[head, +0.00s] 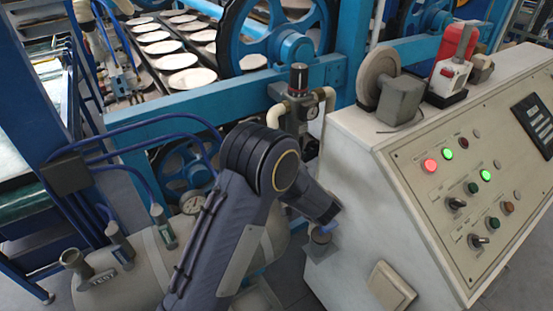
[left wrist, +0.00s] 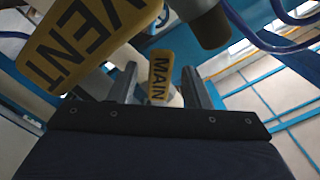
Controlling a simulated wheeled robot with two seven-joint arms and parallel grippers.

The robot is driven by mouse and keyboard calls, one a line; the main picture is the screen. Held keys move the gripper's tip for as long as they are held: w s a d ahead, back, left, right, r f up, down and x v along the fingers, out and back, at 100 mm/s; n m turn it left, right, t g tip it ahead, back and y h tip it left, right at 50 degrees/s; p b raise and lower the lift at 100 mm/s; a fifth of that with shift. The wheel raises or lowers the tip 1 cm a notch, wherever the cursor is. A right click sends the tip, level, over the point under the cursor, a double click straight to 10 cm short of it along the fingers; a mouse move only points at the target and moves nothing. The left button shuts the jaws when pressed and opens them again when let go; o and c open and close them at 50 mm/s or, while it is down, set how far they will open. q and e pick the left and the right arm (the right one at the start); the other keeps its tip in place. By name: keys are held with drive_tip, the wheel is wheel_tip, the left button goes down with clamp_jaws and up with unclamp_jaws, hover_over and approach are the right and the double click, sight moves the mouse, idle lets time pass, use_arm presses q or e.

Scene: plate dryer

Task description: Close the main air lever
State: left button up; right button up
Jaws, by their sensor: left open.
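In the left wrist view the yellow lever marked MAIN (left wrist: 159,75) appears between the two dark fingers of my left gripper (left wrist: 160,88). The gripper is open, and gaps show on both sides of the lever; I cannot tell how deep it sits between the fingers. A larger yellow lever marked VENT (left wrist: 85,40) is close by at the upper left. In the head view my left arm reaches down beside the grey console, and its fingers and both levers cannot be made out. My right gripper is in neither view.
The sloped console (head: 430,190) with lit buttons stands to the right of my arm. A grey tank (head: 130,285) with a TEST fitting and a gauge (head: 194,203) is on the left. A pressure regulator (head: 298,95) and blue machine frame (head: 180,110) stand behind.

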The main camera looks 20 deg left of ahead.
use_arm(q)
drive_tip(key=b+v, duration=0.1)
drive_tip(key=v, duration=0.6)
drive_tip(key=shift+s+d, duration=0.25)
drive_tip(key=shift+d, duration=0.1)
